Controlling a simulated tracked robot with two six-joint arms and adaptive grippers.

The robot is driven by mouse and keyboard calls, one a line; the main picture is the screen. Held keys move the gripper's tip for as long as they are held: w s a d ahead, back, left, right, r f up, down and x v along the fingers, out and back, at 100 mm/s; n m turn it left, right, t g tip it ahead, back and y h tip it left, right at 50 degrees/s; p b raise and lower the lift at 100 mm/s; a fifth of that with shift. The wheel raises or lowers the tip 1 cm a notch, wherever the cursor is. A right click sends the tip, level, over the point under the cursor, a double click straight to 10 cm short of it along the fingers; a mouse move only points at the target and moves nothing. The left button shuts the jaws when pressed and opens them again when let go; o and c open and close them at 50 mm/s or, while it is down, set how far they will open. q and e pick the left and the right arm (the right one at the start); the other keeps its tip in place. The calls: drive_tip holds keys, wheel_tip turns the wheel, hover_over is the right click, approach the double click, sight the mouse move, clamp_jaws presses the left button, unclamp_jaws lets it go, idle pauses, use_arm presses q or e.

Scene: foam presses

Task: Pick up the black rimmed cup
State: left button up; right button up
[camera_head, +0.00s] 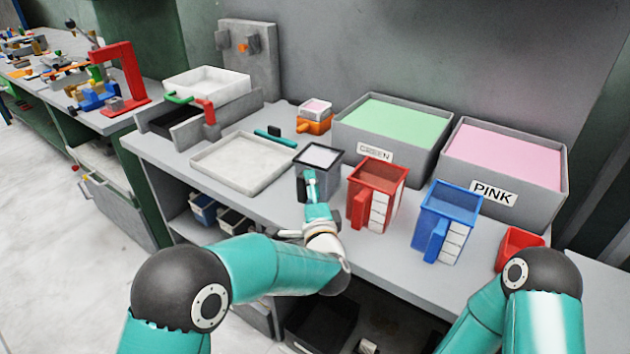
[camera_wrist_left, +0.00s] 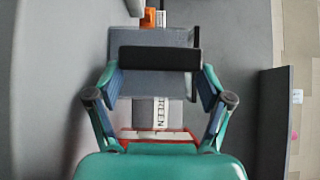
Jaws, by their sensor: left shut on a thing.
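The black rimmed cup (camera_head: 320,157) is grey with a dark rim and pale contents. It stands upright on the grey bench, left of the red cup. My left gripper (camera_head: 312,187) is at the cup's near side, shut on its black handle. In the left wrist view the black handle (camera_wrist_left: 160,59) lies across between the fingers of my left gripper (camera_wrist_left: 160,78), with the grey cup (camera_wrist_left: 150,38) behind it. The fingers partly hide the handle in the head view. My right gripper is out of view; only its arm shows at lower right.
The red cup (camera_head: 377,175) and blue cup (camera_head: 447,215) stand close on the right. Behind are the GREEN bin (camera_head: 376,152) and PINK bin (camera_head: 494,193). An empty-looking pale tray (camera_head: 215,178) lies left. A small orange container (camera_head: 314,126) stands behind.

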use_arm(q)
wheel_tip(320, 180, up, 20)
drive_tip(key=p, duration=0.3)
idle(0.3)
drive_tip(key=shift+f, duration=0.1)
idle(0.4)
